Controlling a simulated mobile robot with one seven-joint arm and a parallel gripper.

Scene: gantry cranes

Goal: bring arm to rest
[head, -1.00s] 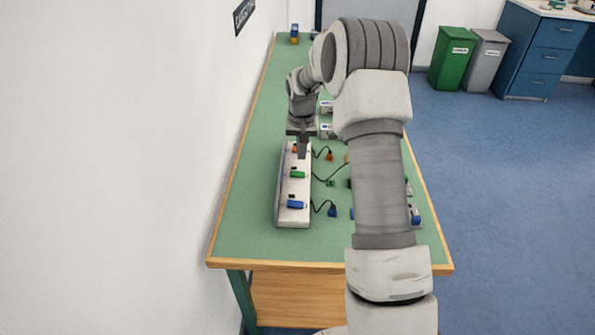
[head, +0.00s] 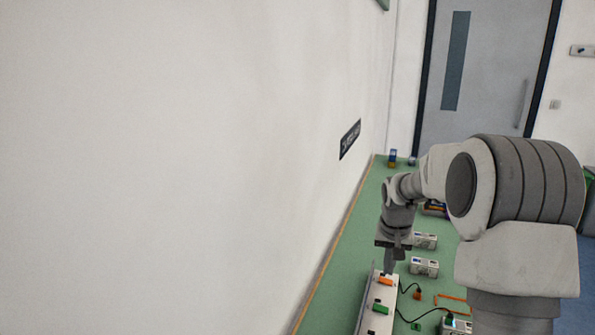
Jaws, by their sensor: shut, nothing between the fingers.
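My gripper (head: 389,268) points down over the green-topped bench, at the far end of a white strip (head: 368,318). The fingers look shut with nothing held. An orange connector (head: 386,281) sits on the strip just below the fingertips; I cannot tell whether they touch it. A green connector (head: 381,308) sits nearer on the strip. My arm comes in from the lower right and is bent at the elbow, hiding the right part of the bench.
White boxes (head: 424,267) stand on the bench right of my gripper. Dark cables run from the strip to loose plugs such as an orange one (head: 417,294). A white wall (head: 180,160) borders the bench on the left. A grey door (head: 480,85) is at the back.

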